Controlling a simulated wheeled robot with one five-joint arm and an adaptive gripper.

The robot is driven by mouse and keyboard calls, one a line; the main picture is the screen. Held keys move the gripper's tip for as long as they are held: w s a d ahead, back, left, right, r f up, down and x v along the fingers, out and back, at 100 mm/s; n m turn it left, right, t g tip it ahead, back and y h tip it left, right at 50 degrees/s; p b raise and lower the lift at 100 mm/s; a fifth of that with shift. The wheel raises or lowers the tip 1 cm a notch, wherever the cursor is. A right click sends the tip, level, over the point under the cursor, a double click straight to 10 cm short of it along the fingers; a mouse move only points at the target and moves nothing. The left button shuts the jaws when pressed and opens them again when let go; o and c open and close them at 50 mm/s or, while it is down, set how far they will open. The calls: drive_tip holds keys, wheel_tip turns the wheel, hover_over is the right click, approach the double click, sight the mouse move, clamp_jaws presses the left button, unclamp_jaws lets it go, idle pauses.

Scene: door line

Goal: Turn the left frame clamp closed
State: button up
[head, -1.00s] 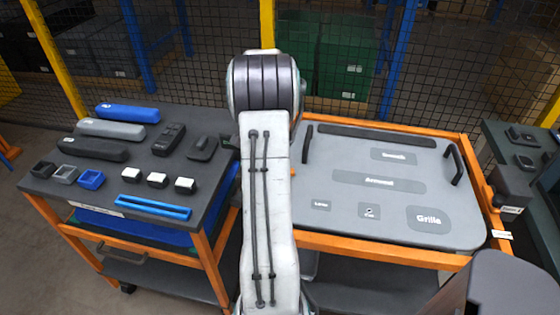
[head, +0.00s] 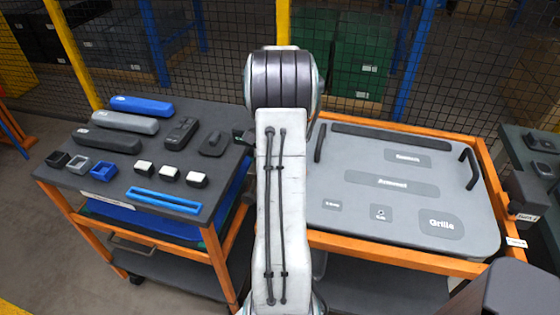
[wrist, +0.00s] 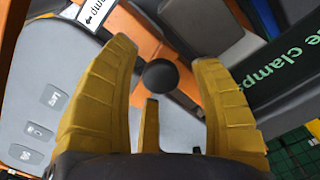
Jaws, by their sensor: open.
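My gripper (wrist: 165,58) shows in the wrist view with its two yellow fingers spread apart and nothing held. A dark round knob (wrist: 160,75), which looks like the left frame clamp's end, lies between the fingers, with a gap on both sides. I cannot tell its depth or how far the clamp is turned. A white label (wrist: 92,12) with an arrow and part of the word "clamp" is beside it. In the head view my arm hides the gripper and most of the left clamp. The grey door panel (head: 350,215) lies flat in an orange frame (head: 390,258).
A tool cart (head: 75,180) with blue, grey and black items stands left of my arm. A mesh fence (head: 225,60) closes the back. A dark board with green lettering (wrist: 285,55) is at the wrist view's right.

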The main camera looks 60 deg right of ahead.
drive_tip(key=shift+r, duration=0.15)
wheel_tip(320, 180, up, 12)
idle(0.6)
